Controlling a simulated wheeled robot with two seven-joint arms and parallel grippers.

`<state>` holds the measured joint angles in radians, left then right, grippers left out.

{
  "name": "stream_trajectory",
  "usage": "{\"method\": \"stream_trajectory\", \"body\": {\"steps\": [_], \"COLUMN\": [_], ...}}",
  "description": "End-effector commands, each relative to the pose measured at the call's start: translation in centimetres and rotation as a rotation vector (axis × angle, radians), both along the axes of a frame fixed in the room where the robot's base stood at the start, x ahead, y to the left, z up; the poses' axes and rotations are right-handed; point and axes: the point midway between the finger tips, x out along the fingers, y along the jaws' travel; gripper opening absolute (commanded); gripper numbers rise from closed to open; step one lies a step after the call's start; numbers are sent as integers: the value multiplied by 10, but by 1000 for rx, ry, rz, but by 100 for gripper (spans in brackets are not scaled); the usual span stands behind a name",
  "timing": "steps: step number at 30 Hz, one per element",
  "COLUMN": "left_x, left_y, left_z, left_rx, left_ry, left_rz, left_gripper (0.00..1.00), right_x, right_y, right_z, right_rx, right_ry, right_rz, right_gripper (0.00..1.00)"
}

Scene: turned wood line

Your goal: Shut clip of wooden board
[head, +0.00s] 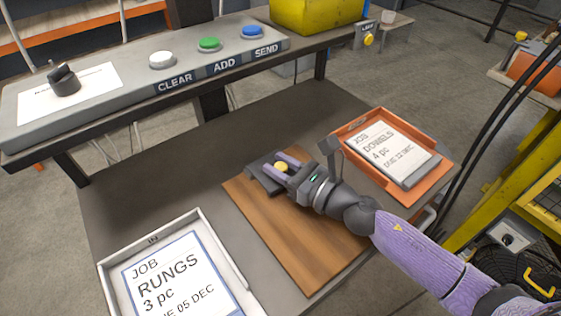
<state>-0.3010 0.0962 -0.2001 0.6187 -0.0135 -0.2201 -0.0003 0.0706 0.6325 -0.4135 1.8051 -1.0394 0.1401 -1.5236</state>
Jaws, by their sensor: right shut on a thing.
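The wooden board (262,222) lies on the dark table, a brown striped plate without a sheet on it. My right gripper (280,167) reaches in from the lower right and is shut on the clip at this knob. The fingers and wrist hide part of the clip, so I cannot tell whether it is open or shut. My left gripper is not in view.
A white tray (108,272) with a RUNGS job sheet stands at the front left. An orange tray (438,175) with a DOWELS sheet stands right of the board. Behind is a grey console (125,95) with CLEAR, ADD and SEND buttons. The table's back left is clear.

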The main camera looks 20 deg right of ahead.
Motion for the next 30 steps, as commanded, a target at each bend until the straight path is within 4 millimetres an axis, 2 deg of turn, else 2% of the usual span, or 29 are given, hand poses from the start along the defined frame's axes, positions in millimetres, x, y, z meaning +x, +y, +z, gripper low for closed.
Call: {"method": "stream_trajectory", "body": {"steps": [1,2,9,10,14,15,24,26,30], "left_x": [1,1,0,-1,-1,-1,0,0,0], "left_y": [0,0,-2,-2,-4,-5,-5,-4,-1], "left_z": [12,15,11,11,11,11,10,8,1], "left_rx": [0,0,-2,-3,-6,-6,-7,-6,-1], "left_ry": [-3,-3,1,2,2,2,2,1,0], "left_rz": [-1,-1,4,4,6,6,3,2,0], "left_gripper": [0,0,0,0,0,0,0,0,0], "right_x": [-1,-1,-1,-1,-1,-1,-3,-9,-33], "right_y": [0,0,0,0,0,0,-2,-6,-22], "right_z": [7,7,2,2,2,2,1,0,-1], "right_rx": [-7,-9,-9,-9,-9,-9,-10,-10,-11], "right_ry": [13,22,28,28,28,28,28,30,31], "right_rz": [0,0,1,1,0,0,0,-1,0], "right_gripper": [0,0,0,41,68,72,72,72,72]}}
